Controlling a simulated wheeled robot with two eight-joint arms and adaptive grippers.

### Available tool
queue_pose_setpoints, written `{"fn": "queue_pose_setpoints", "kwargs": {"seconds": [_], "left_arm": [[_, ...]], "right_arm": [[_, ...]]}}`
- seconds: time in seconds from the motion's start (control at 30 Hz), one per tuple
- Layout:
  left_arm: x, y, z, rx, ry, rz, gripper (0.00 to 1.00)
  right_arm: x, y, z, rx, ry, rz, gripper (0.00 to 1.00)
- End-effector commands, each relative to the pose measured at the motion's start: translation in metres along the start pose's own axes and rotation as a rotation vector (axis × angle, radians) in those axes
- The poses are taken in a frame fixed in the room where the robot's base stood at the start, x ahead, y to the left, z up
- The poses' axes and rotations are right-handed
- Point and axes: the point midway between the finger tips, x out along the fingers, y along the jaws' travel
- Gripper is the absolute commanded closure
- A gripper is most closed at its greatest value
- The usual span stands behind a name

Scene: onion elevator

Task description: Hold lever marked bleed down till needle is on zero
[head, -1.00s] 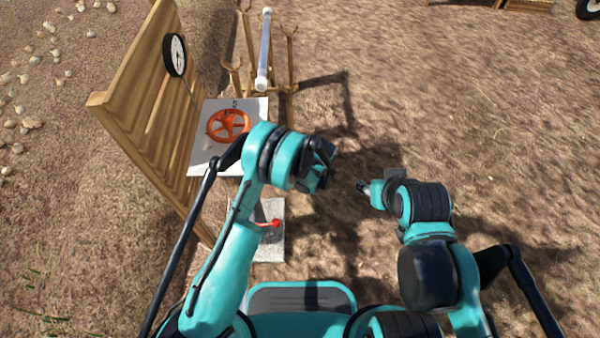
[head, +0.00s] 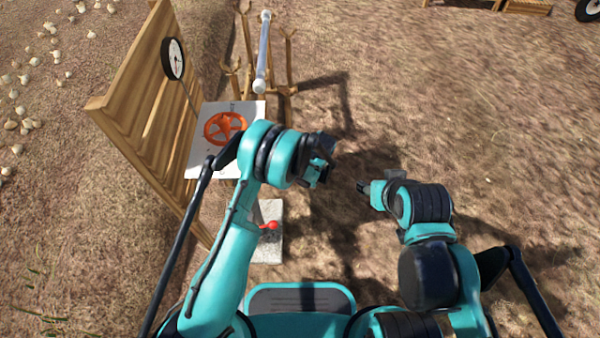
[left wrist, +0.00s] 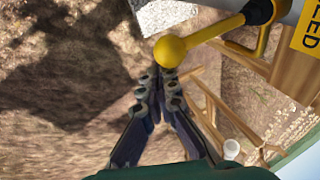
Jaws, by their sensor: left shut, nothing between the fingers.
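The bleed lever (left wrist: 210,33), a yellow arm with a ball knob, shows in the left wrist view beside a yellow plate (left wrist: 309,28) lettered "LED", its start cut off. My left gripper (left wrist: 160,77) is shut and empty, its tips just below the ball in the picture. I cannot tell whether they touch it. In the head view my left gripper (head: 326,158) is right of the orange wheel, and I cannot make out the yellow lever. The round gauge (head: 173,59) is on the wooden board; its needle is too small to read. My right gripper (head: 364,187) is low at centre right, fingers unclear.
The slatted wooden board (head: 140,115) stands at left. An orange handwheel (head: 224,128) sits on a white panel (head: 203,164). A red-knobbed lever (head: 269,226) is by a grey slab (head: 268,246). A wooden stand holds a clear tube (head: 263,50). Open ground lies to the right.

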Motion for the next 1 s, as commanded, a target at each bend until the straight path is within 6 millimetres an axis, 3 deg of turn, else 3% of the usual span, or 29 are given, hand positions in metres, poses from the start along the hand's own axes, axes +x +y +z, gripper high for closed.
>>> {"fn": "queue_pose_setpoints", "kwargs": {"seconds": [0.2, 0.4, 0.6, 1.0], "left_arm": [[-0.056, -0.003, -0.007, 0.006, 0.001, 0.001, 1.00], [-0.091, 0.000, -0.007, 0.005, 0.002, 0.001, 1.00], [-0.107, 0.003, -0.006, 0.004, 0.002, 0.001, 1.00], [-0.108, 0.003, -0.006, 0.004, 0.001, 0.001, 1.00]], "right_arm": [[-0.021, 0.000, -0.015, 0.000, 0.000, 0.000, 0.53], [-0.031, 0.000, -0.022, 0.000, 0.000, 0.000, 0.53], [-0.035, 0.000, -0.025, 0.000, 0.000, 0.000, 0.53], [-0.035, 0.000, -0.025, 0.000, 0.000, 0.000, 0.53]]}}
